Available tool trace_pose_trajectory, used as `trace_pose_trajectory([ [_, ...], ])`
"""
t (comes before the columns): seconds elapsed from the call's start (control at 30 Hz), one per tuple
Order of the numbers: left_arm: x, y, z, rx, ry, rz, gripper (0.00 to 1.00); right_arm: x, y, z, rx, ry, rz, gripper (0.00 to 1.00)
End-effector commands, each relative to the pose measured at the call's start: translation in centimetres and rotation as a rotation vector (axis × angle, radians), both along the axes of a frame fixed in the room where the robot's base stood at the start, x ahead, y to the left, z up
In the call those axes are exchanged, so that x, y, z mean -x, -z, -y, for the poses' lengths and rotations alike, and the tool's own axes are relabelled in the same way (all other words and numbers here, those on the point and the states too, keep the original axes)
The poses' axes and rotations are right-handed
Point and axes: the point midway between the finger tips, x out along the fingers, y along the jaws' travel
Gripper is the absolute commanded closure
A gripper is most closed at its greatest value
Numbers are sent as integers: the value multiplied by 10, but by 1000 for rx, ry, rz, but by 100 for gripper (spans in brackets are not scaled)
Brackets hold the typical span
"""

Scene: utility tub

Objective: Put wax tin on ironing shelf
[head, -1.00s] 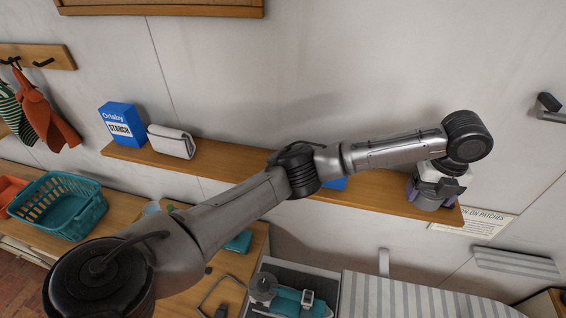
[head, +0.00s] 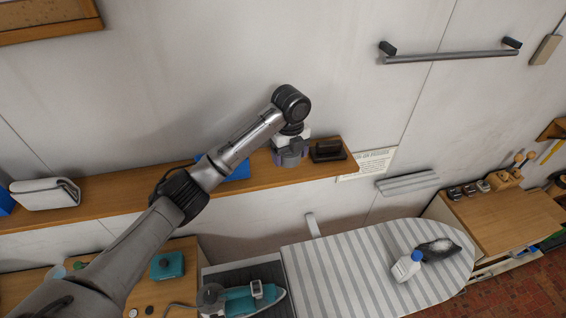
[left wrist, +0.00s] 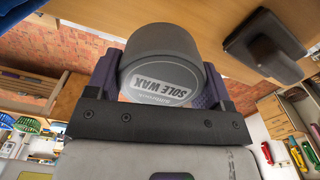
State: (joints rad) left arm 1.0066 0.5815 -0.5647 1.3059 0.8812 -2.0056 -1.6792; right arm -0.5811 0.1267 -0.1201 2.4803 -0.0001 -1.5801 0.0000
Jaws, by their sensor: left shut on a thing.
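The wax tin (left wrist: 163,62) is a grey round tin with "SOLE WAX" on its lid. In the left wrist view it sits between the purple fingers of my left gripper (left wrist: 160,90), which is shut on it. In the head view my left gripper (head: 290,157) is at the right part of the ironing shelf (head: 125,184), a long wooden wall shelf, with the grey tin mostly hidden by the gripper. I cannot tell whether the tin touches the shelf. My right gripper is not in view.
A dark block-like object (head: 328,151) stands on the shelf close right of the gripper. A blue item (head: 238,171) is partly behind my arm, and a white case (head: 45,194) lies further left. Below are a striped ironing board (head: 345,270) and a teal iron (head: 245,298).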

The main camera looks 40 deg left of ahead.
Motion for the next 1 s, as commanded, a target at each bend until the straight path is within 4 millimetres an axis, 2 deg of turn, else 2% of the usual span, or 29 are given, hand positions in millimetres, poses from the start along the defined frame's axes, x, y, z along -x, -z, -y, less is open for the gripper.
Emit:
trace_pose_trajectory([
  [0.1,0,5,-14,-1,-2,-2,51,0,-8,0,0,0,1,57],
  [0.23,0,10,-20,-1,-1,0,51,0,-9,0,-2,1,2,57],
  [0.37,0,17,-21,0,0,-3,51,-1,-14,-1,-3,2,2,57],
  [0.63,0,47,-20,0,-1,-2,51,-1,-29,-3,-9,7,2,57],
  [1.0,0,52,-20,0,0,0,51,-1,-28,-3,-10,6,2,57],
])
